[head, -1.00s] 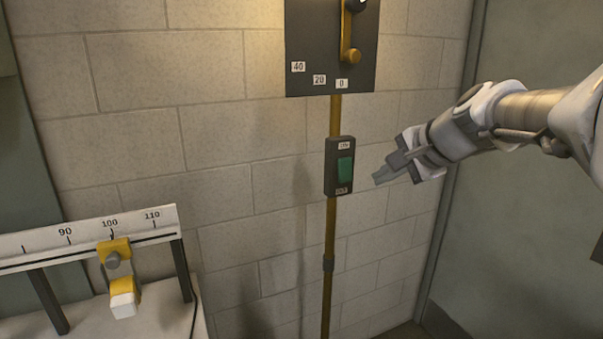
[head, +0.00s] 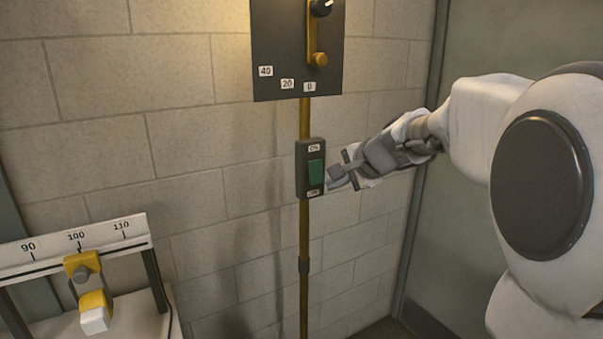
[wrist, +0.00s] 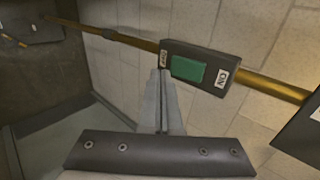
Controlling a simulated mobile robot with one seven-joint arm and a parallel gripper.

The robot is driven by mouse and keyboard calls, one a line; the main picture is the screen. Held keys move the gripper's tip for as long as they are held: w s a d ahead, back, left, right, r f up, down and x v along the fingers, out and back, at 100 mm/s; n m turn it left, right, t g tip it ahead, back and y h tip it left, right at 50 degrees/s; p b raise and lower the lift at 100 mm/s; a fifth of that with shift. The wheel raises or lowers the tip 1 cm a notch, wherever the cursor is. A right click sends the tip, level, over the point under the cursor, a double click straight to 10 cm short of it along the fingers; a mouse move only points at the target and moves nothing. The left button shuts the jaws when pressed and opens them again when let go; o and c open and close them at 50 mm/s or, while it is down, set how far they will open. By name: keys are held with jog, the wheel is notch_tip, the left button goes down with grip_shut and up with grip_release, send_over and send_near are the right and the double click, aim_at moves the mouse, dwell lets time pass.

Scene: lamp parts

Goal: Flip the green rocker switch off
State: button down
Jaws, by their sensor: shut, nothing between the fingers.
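The green rocker switch (head: 315,172) sits in a dark box on a brass pipe against the wall. Its box has an ON label (head: 314,148) at the top and an OFF label (head: 314,193) at the bottom. My gripper (head: 333,181) is shut and empty, with its fingertips close to the lower right of the box. In the wrist view the green rocker (wrist: 188,69) faces the camera. The shut fingertips (wrist: 160,74) are near the OFF end of the box there. I cannot tell whether they touch it.
A dark panel (head: 270,40) with a brass lever (head: 311,40) and number labels is above the switch. A scale rail (head: 52,250) with a yellow slider (head: 82,268) stands at the lower left. A green-grey door (head: 450,250) is at the right.

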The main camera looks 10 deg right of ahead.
aim_at(314, 185)
jog(key=w, duration=0.1)
jog(key=w+a+f, duration=0.1)
jog(key=w, duration=0.1)
jog(key=w+a+f+p, duration=0.1)
jog(key=w, duration=0.1)
jog(key=shift+w+a+f, duration=0.1)
dwell(0.3)
jog(key=f+b, duration=0.1)
jog(key=b, duration=0.3)
jog(key=shift+t, duration=0.4)
jog(key=t+b, duration=0.1)
jog(key=b, duration=0.4)
jog(key=t+y+b, duration=0.1)
jog(key=b, duration=0.4)
jog(key=shift+w+f+b, duration=0.15)
jog(key=shift+f+b, duration=0.15)
jog(key=shift+f, duration=0.05)
jog(key=shift+r, duration=0.35)
